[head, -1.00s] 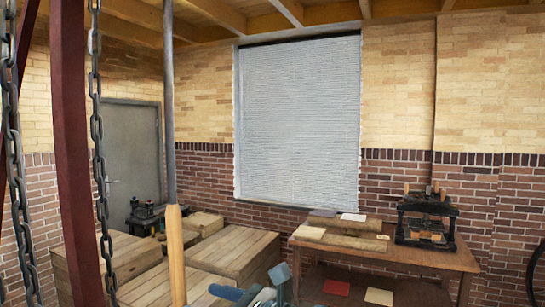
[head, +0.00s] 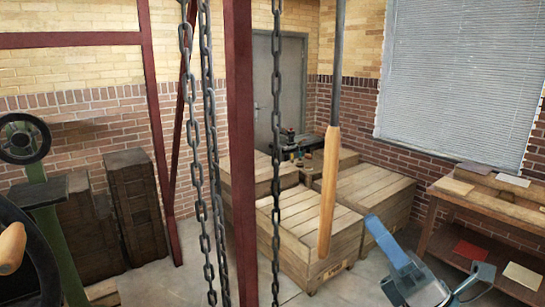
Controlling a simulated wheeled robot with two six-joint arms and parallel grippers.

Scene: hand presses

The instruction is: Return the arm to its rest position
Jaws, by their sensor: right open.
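My right gripper (head: 430,258) shows at the lower right of the head view, with blue and dark grey parts. Its jaws are apart, and nothing shows between them. It appears in front of the floor, between the wooden crates and the workbench in the picture. The rest of my right arm is below the frame. My left gripper is out of view.
Wooden crates (head: 310,236) stand in the middle. A workbench (head: 462,197) with flat boards is at right. A wooden-handled rod (head: 328,190), hanging chains (head: 276,130) and a red post (head: 240,150) stand in front. A green machine (head: 38,190) is at left.

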